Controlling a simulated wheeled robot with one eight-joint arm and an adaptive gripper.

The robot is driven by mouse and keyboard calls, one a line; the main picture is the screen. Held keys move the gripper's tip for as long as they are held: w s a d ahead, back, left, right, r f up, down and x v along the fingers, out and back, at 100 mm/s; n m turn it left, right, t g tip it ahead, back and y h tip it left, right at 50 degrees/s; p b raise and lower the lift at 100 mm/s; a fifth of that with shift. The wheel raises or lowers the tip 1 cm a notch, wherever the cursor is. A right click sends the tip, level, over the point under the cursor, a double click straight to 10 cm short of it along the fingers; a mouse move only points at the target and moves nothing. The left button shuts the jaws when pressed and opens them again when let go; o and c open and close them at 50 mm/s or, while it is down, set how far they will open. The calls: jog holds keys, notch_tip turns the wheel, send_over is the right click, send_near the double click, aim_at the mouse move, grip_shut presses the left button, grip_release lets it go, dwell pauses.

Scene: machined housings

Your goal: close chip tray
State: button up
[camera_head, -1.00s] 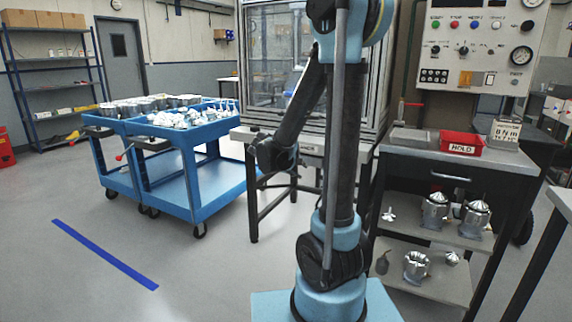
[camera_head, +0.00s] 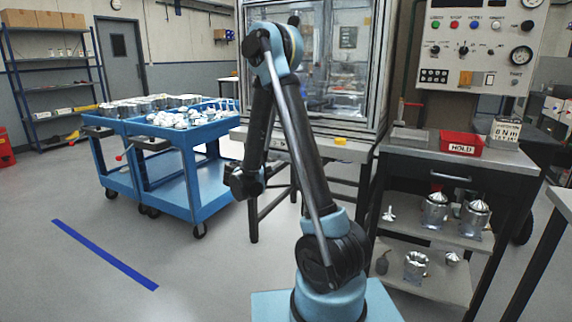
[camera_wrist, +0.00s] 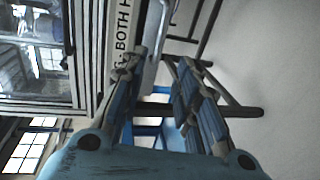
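The chip tray cannot be clearly made out. A pale front strip (camera_head: 345,152) runs under the glass-fronted machine in the head view, partly behind my arm. In the wrist view, a pale panel with black lettering (camera_wrist: 122,35) lies beside the left finger, and a grey bar like a handle (camera_wrist: 155,48) lies just beyond the fingertips. My gripper (camera_wrist: 160,72) is open, its two fingers apart with nothing held between them. In the head view the end of my arm is a dark shape in front of the machine stand; its fingers cannot be made out.
Blue carts (camera_head: 205,190) with metal parts stand left of my arm. A bench (camera_head: 465,160) with a red HOLD bin (camera_head: 461,143) stands on the right. The machine stand's dark legs (camera_head: 253,215) are close to my arm.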

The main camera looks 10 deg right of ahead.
jog(key=x, duration=1.6)
jog(key=shift+w+d, duration=0.15)
grip_shut()
